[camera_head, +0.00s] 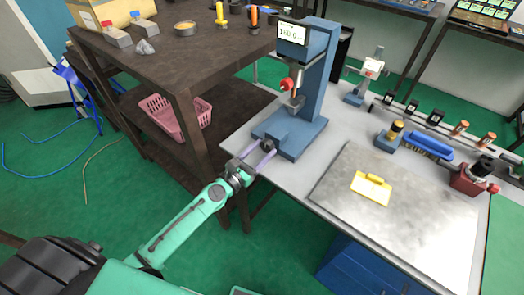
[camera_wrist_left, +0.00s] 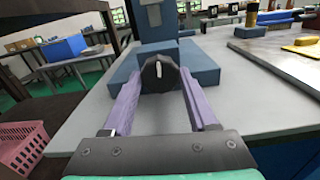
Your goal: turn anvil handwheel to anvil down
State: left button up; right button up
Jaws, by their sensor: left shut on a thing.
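A blue press-like stand (camera_head: 311,80) with a small display screen (camera_head: 292,33) stands on the grey bench. A dark round handwheel (camera_wrist_left: 159,74) with a white mark near its top sits low on the front of the stand's base (camera_wrist_left: 203,66). My left gripper (camera_head: 262,152) reaches the front of the base from the left. In the left wrist view its two purple fingers (camera_wrist_left: 160,92) lie on either side of the handwheel and are shut on it. The spindle and the red knob (camera_head: 287,83) are above the base. My right gripper is not in view.
A brown shelf table (camera_head: 180,75) with a pink basket (camera_head: 174,118) on its lower shelf is close to the left of my arm. A grey plate (camera_head: 400,215) with a yellow block (camera_head: 371,188) lies to the right. Several tools and fixtures stand along the bench's far right.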

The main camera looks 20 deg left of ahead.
pick_arm(q)
jog(key=shift+n, duration=0.5)
jog(key=o, duration=1.4)
